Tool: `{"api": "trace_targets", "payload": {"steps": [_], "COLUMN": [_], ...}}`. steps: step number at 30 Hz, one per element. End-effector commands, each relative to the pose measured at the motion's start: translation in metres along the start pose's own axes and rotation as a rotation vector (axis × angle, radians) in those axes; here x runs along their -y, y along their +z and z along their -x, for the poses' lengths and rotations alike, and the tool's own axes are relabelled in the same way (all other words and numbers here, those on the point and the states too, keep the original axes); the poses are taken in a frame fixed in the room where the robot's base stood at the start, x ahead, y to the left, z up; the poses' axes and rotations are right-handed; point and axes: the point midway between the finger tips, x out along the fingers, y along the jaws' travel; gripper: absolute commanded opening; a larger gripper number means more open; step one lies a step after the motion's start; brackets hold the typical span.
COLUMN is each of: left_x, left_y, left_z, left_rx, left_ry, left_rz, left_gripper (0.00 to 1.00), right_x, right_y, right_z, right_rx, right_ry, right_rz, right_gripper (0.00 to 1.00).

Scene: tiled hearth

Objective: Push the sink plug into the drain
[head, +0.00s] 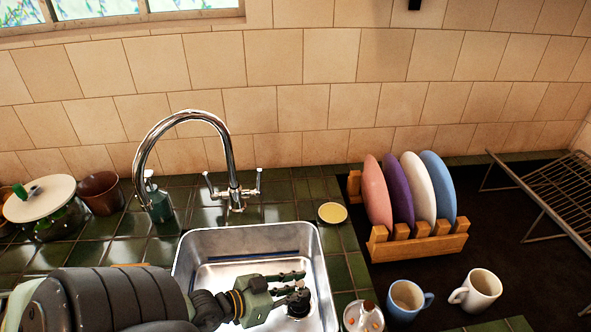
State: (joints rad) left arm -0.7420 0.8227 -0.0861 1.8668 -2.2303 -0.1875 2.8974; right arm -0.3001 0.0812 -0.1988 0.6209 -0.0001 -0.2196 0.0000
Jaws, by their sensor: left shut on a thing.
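The steel sink (318,262) is set into the green tiled counter, below the curved tap. My left gripper (298,284) reaches into the sink from the left, low over its right part. It is shut on the sink plug (299,304), a small dark round piece under the fingertips. The drain cannot be made out; the plug and gripper may hide it. I cannot tell whether the plug touches the sink floor or sits in the drain. My right gripper is not in view.
The chrome tap (233,165) arches over the sink's back left. A soap bottle (158,200) stands behind the sink. At the right are a plate rack (415,246) with plates, a blue mug (407,299) and a white mug (482,288). A small dish (351,316) sits by the sink's front right.

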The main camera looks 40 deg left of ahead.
Motion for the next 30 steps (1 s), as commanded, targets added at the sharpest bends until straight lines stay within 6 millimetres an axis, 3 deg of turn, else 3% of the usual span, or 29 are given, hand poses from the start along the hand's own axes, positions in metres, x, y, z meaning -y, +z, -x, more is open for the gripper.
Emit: {"api": "trace_targets", "payload": {"steps": [6, 30], "left_x": [0.001, -0.003], "left_y": [0.018, 0.014], "left_z": [-0.007, -0.005], "left_rx": [-0.001, 0.000], "left_ry": [-0.001, 0.007], "left_rz": [0.001, 0.040], "left_gripper": [0.00, 0.00], "right_x": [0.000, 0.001], "right_y": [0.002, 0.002], "right_z": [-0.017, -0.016], "right_rx": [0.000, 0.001], "right_ry": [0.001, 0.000], "right_rz": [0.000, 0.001], "right_gripper": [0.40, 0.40]}}
